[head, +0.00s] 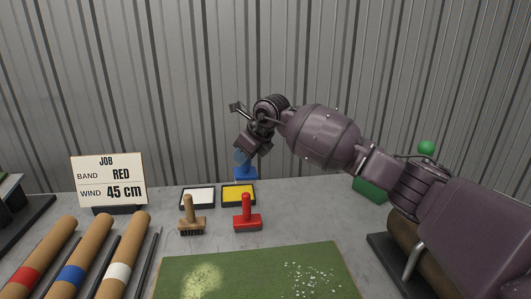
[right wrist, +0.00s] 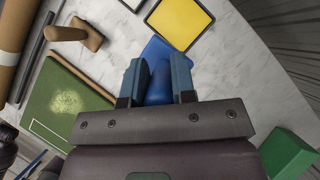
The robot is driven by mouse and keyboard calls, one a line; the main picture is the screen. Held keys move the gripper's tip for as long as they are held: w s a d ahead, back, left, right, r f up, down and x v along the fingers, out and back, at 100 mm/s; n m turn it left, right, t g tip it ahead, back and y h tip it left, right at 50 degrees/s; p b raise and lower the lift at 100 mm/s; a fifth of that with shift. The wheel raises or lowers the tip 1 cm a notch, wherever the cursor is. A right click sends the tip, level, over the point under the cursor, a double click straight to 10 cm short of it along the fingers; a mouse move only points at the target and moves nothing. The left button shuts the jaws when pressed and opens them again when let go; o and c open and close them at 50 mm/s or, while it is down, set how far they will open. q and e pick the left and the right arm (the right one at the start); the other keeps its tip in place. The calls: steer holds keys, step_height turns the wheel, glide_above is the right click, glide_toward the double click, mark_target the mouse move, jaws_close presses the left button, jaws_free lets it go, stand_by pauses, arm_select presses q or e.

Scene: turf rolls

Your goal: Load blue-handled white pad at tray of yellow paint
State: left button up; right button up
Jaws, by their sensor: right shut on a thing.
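My right gripper (head: 243,157) is shut on the blue handle of the blue-handled pad (head: 246,173). In the right wrist view, the handle sits between the two fingers of the gripper (right wrist: 158,82), with the blue base (right wrist: 157,50) beyond. The pad's white underside is hidden. The tray of yellow paint (head: 238,189) is just in front of the pad in the head view. It also shows in the right wrist view (right wrist: 180,22), near the blue base. I cannot tell whether the pad touches the table. My left gripper is not in view.
A white paint tray (head: 197,197) is left of the yellow one. A wooden brush (head: 190,222) and a red-handled tool (head: 247,220) stand in front. A green turf sheet (head: 250,277) lies nearest. Banded rolls (head: 80,268) and a job sign (head: 108,181) are at left.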

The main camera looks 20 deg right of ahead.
mark_target(239, 169)
steer(key=w+f+b, duration=0.1)
steer(key=w+f, duration=0.1)
steer(key=w+f+t+b, duration=0.1)
steer(key=w+f, duration=0.1)
steer(key=f, duration=0.1)
steer(key=w+f+t+b, duration=0.1)
steer(key=w+f, duration=0.1)
steer(key=shift+a+f+m, duration=0.1)
steer(key=shift+f+m, duration=0.15)
steer(key=shift+m, duration=0.15)
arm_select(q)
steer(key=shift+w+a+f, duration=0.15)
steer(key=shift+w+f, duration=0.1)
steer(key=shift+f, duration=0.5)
arm_select(e)
steer(key=shift+s, duration=0.1)
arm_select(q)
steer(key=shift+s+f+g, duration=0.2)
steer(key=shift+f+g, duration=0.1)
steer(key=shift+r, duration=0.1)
arm_select(e)
steer(key=shift+f, duration=0.3)
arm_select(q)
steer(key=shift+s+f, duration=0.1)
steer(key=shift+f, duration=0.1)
arm_select(e)
steer(key=shift+f, duration=0.3)
stand_by(0.7)
